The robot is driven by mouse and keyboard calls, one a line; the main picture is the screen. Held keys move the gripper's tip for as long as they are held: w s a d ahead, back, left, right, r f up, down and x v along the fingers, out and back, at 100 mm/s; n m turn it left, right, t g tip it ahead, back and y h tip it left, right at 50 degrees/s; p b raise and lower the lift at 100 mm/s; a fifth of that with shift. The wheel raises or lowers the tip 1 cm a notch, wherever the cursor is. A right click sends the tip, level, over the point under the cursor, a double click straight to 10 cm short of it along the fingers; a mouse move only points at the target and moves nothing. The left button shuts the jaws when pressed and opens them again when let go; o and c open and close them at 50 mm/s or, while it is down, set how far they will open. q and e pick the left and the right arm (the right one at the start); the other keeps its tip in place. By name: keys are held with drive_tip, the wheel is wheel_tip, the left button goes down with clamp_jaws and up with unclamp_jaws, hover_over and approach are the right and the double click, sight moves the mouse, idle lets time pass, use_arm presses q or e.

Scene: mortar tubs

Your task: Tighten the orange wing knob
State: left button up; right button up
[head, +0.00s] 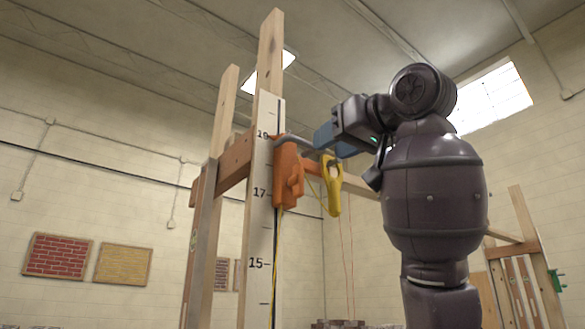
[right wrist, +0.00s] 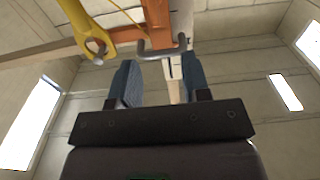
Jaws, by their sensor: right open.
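An orange bracket (head: 286,165) sits on the upright wooden post with the number scale. The orange wing knob (head: 297,183) seems to be the part that sticks out of the bracket's right side, but it is hard to tell from the same-coloured body. My right gripper (head: 321,138) has blue fingers and is up beside the top of the bracket. In the right wrist view the gripper (right wrist: 160,74) is open and empty, with a grey bent rod (right wrist: 162,51) just beyond its fingertips and the orange bracket (right wrist: 158,18) behind. My left gripper is not in view.
A yellow hooked piece (head: 332,190) hangs right of the bracket, close to my right gripper; it also shows in the right wrist view (right wrist: 96,32). The scale post (head: 260,215) and other timbers stand left. Brick sample panels (head: 58,257) hang on the far wall.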

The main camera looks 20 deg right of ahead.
sight(302, 165)
drive_tip(key=p+x, duration=0.1)
drive_tip(key=x, duration=0.2)
drive_tip(key=p+x, duration=0.1)
drive_tip(key=x, duration=0.2)
drive_tip(key=p+x, duration=0.1)
drive_tip(key=x, duration=0.2)
drive_tip(key=shift+w+d+f, duration=0.15)
drive_tip(key=shift+w+f, duration=0.2)
drive_tip(key=shift+w, duration=0.55)
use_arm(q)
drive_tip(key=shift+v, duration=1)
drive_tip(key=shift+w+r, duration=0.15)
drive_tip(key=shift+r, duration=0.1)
